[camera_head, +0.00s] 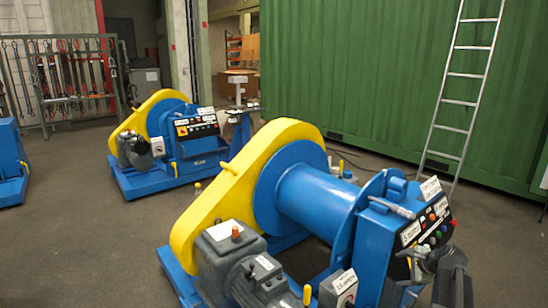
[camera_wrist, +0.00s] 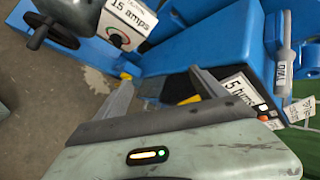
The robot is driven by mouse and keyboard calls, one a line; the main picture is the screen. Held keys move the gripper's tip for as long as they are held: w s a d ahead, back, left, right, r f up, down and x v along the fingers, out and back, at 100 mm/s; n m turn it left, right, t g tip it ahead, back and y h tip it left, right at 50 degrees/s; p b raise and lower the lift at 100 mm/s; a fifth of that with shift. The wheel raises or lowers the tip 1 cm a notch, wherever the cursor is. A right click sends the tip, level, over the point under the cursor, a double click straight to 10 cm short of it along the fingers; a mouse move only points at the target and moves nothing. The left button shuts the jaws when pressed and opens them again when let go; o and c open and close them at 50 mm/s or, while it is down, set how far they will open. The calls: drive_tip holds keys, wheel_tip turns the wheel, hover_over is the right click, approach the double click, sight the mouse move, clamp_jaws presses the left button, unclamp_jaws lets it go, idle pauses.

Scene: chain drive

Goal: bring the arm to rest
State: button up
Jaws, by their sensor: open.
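My gripper (camera_wrist: 162,80) shows in the wrist view with its two grey fingers apart and nothing between them. Beyond the fingers is a blue winch (camera_wrist: 190,60) with a white "5 bars" label (camera_wrist: 240,88). A "15 amps" label (camera_wrist: 126,20) is at the upper left, beside a black handwheel (camera_wrist: 42,30). In the head view, part of my dark arm (camera_head: 452,275) is at the lower right, in front of the near winch's control panel. The fingertips cannot be made out clearly there. The near winch (camera_head: 315,200) has a blue drum and a yellow chain cover (camera_head: 225,195).
A second blue and yellow winch (camera_head: 170,150) stands behind to the left. A green container wall (camera_head: 360,80) with a leaning ladder (camera_head: 465,90) closes the back right. A rack of tools (camera_head: 65,80) stands at the far left. The concrete floor (camera_head: 80,240) at the left front is clear.

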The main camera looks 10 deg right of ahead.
drive_tip(key=w+a+f+n+g+y, duration=0.2)
drive_tip(key=a+n, duration=0.6)
drive_tip(key=a, duration=2.4)
drive_tip(key=s+a+f+n+g+h, duration=0.1)
drive_tip(key=s+a+f+n+g, duration=0.3)
drive_tip(key=s+a+n, duration=0.4)
drive_tip(key=s+d+n+g+h, duration=0.2)
drive_tip(key=s+n, duration=0.3)
drive_tip(key=s, duration=0.2)
wheel_tip(320, 180, up, 13)
drive_tip(key=p, duration=1.3)
